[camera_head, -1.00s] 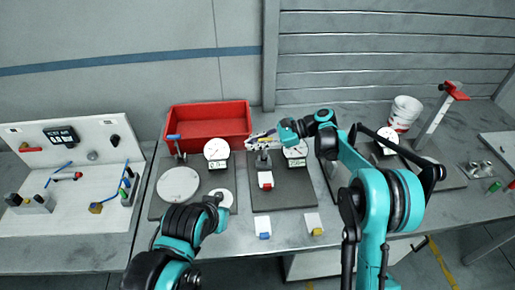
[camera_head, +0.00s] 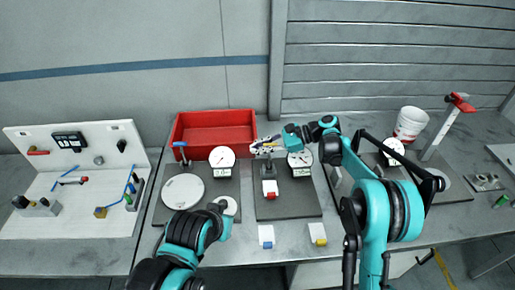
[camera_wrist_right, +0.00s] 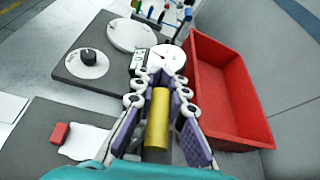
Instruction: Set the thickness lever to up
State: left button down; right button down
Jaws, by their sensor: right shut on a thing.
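My right gripper (camera_head: 265,147) is over the middle grey station, beside its dial gauge (camera_head: 300,159). In the right wrist view its two purple-padded fingers (camera_wrist_right: 160,110) are on both sides of a yellow cylinder (camera_wrist_right: 157,118), and the gripper is shut on it. The cylinder looks like the lever's handle; its pivot and exact angle are hidden by the gripper. A short dark post (camera_head: 267,161) stands just below the gripper in the head view. My left arm shows at the lower left, but its fingers do not show.
A red bin (camera_head: 214,112) stands close behind. The left station has a dial gauge (camera_head: 222,157) and a round white plate (camera_head: 183,191). A white bucket (camera_head: 411,122) stands at the right.

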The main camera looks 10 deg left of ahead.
jog(key=c, duration=1.5)
grip_release()
jog(key=shift+w, duration=0.1)
jog(key=shift+d, duration=0.15)
jog(key=v, duration=1.1)
jog(key=shift+d, duration=0.4)
jog(key=shift+r, duration=0.15)
